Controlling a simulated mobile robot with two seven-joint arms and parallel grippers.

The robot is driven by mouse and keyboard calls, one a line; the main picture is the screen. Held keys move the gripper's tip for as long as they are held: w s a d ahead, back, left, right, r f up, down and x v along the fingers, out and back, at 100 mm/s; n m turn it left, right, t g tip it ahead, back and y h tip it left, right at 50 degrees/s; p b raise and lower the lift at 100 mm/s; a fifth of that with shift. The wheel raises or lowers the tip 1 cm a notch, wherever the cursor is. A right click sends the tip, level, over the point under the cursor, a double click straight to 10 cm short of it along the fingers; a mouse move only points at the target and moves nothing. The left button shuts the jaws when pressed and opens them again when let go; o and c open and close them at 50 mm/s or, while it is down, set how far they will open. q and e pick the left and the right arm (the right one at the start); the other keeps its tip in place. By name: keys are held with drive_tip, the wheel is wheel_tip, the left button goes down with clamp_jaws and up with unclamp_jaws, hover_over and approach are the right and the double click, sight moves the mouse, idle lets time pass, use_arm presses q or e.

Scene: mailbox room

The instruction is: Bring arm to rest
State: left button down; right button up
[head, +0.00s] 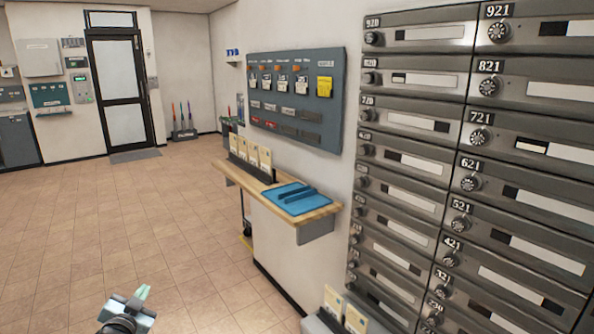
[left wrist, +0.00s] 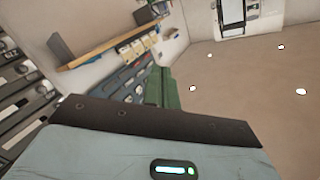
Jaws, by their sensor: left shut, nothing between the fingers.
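My left gripper (head: 142,292) shows at the bottom left of the head view, low over the tiled floor. Its pale green fingers are shut with nothing between them, and it touches nothing that I can see. In the left wrist view the green fingers (left wrist: 165,88) stick out past the dark edge of the gripper body. My right gripper is in neither view.
A wall of grey numbered mailboxes (head: 440,130) fills the right. A wooden shelf (head: 322,211) with a blue tray (head: 288,203) juts from the wall, below a grey board (head: 333,95). A black-framed door (head: 117,85) stands at the back. The floor (head: 120,220) at left is clear.

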use_arm(q)
drive_tip(key=s+d+f+n+g+h, duration=0.1)
drive_tip(key=s+d+f, duration=0.2)
drive_tip(key=s+f, duration=0.3)
drive_tip(key=s+d+f+g, duration=0.2)
drive_tip(key=s+d+f, duration=0.1)
drive_tip(key=s+f, duration=0.25)
drive_tip(key=s+d+f+n+g+h, duration=0.1)
drive_tip(key=s+d+f, duration=0.2)
drive_tip(key=s+f, duration=0.3)
drive_tip(key=s+d+f+g, duration=0.1)
drive_tip(key=s+d+f, duration=0.1)
drive_tip(key=s, duration=0.7)
drive_tip(key=s+d+f+n+g+h, duration=0.1)
drive_tip(key=s+d, duration=0.3)
drive_tip(key=s, duration=0.6)
drive_tip(key=s+d+f+g, duration=0.2)
drive_tip(key=s+d, duration=0.1)
drive_tip(key=s, duration=0.6)
drive_tip(key=shift+s+d+f+n+h, duration=0.3)
drive_tip(key=shift+f+h, duration=0.1)
